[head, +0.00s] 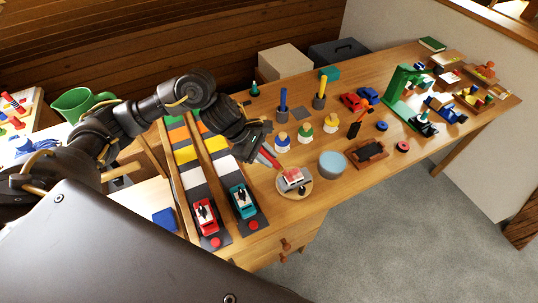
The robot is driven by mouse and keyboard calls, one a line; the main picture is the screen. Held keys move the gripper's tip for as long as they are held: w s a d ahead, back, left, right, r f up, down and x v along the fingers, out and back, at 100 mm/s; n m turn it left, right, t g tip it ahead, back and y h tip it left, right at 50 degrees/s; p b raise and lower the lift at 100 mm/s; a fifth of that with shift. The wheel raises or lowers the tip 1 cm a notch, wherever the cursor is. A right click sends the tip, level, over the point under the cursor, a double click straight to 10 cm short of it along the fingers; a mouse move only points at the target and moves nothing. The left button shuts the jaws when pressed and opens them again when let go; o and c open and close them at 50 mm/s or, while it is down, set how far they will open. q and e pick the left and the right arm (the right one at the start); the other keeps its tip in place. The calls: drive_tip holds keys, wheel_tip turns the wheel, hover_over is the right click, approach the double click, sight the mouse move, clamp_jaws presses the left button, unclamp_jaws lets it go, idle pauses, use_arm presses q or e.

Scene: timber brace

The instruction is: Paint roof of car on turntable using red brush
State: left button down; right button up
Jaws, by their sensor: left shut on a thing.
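The toy car (292,182) sits on the round wooden turntable (305,193) near the table's front edge. Its body looks grey-white and its roof shows a pinkish-red patch. My left gripper (262,143) reaches in from the left and is shut on the red brush (267,157). The brush slants down and right, with its lower end close to the car's roof. Whether the tip touches the roof is hard to tell. My right gripper does not show.
A striped track with a red car (206,217) and a teal car (242,201) lies left of the turntable. A light blue round tub (332,164) stands close on its right. Behind are several paint pots (305,132). A green frame (402,88) stands farther right.

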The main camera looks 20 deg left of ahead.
use_arm(q)
drive_tip(key=shift+r, duration=0.1)
drive_tip(key=shift+r+p, duration=1.75)
drive_tip(key=shift+r, duration=1.15)
drive_tip(key=shift+r+p, duration=0.45)
drive_tip(key=shift+r, duration=1.05)
